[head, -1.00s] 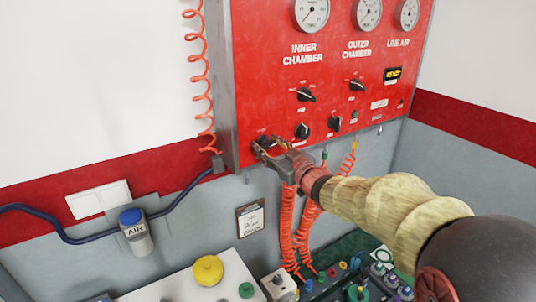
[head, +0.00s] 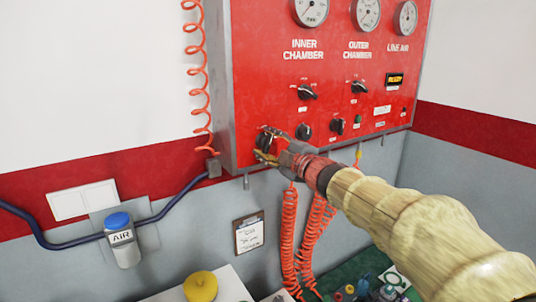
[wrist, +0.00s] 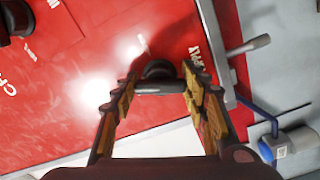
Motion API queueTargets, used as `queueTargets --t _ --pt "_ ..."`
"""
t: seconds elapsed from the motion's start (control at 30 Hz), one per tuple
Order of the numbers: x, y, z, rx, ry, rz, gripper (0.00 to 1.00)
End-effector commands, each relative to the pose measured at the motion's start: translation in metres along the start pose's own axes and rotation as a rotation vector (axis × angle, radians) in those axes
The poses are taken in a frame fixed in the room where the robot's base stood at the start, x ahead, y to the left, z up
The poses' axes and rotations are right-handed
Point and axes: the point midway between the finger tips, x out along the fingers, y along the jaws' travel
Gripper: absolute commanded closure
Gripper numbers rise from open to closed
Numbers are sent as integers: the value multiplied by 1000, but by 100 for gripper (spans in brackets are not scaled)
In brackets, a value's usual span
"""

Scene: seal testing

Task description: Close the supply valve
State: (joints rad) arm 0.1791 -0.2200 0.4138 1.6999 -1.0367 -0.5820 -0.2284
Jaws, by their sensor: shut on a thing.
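The supply valve is a dark knob (head: 264,137) at the lower left of the red panel (head: 250,95). My gripper (head: 267,150) reaches it from the lower right, with its fingers around the knob. In the wrist view the dark round knob (wrist: 158,69) and a grey bar across it lie between the two fingertips (wrist: 160,84). A white label ending in "PLY" (wrist: 194,42) is printed beside it. My gripper is shut on the knob, and the fingers hide part of it. The exact angle of the handle is hard to tell.
Several other black knobs sit near on the panel, one just right of my gripper (head: 304,131). Gauges (head: 311,10) are above. Orange coiled hoses (head: 289,240) hang below my wrist. A blue-capped air unit (head: 121,240) and clipboard (head: 248,234) are lower left.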

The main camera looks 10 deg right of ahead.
Motion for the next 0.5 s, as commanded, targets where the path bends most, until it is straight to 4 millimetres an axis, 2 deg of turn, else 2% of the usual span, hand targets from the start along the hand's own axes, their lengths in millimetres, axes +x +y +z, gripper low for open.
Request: queueTargets --t 0.2,0.5 --pt "0 -3 1 -177 0 0 81" --pt "0 -2 1 -339 0 -1 81"
